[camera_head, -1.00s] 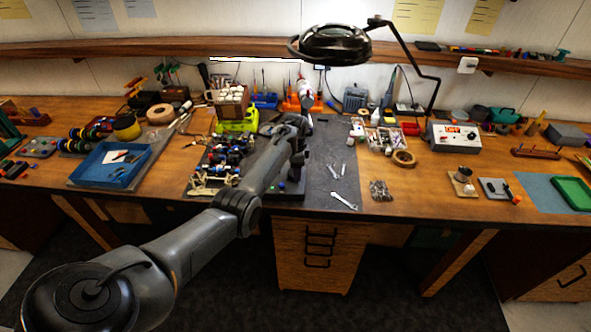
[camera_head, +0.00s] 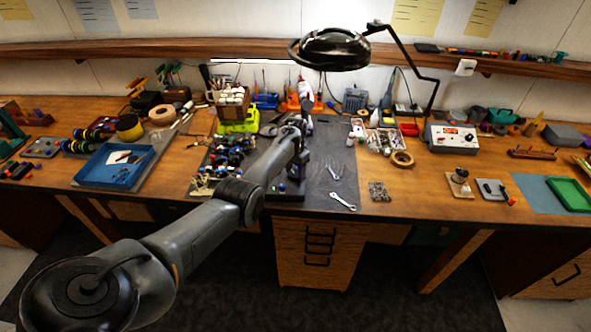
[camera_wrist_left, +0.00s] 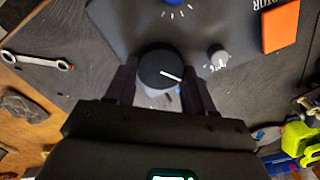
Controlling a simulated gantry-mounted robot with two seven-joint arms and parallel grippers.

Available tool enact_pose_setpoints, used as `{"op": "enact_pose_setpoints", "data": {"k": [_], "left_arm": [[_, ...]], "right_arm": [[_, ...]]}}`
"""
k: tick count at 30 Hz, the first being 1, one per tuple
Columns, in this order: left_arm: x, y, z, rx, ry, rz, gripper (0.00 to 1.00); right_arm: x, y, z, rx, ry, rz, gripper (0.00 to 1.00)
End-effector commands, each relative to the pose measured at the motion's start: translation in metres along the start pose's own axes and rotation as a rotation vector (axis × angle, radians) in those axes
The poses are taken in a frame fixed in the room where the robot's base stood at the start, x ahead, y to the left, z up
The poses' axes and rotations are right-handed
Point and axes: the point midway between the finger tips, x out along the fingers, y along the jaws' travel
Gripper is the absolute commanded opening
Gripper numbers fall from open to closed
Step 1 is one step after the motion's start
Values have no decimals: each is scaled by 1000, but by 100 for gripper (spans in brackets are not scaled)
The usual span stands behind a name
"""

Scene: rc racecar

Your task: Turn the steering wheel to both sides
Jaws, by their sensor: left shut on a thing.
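The steering wheel appears as a round black knob (camera_wrist_left: 160,68) with a white pointer line, in the left wrist view. It sits on a dark grey control panel (camera_wrist_left: 115,22). My left gripper (camera_wrist_left: 161,76) is shut on the knob, with one dark finger on each side. The pointer slants toward the lower right of that view. In the head view my left arm reaches over the bench, and it hides the knob and the fingertips. My right gripper is in neither view.
A wrench (camera_head: 342,201) lies on the dark mat. A blue tray (camera_head: 115,166) stands left, and a magnifier lamp (camera_head: 330,49) hangs above the bench.

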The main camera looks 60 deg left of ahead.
Motion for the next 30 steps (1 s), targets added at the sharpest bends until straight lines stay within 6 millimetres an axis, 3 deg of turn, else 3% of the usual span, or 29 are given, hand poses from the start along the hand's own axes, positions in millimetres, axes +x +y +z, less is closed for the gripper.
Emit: {"op": "enact_pose_setpoints", "data": {"k": [9, 25, 26, 30], "left_arm": [[0, -1, 0, -127, 1, 0, 23], [0, -1, 0, -152, 2, 0, 23], [0, -1, 0, -151, 2, 0, 56], [0, -1, 0, -151, 2, 0, 78]], "right_arm": [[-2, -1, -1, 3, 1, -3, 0], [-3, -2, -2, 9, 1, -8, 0], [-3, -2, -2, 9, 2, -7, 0], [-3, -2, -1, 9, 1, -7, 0]]}}
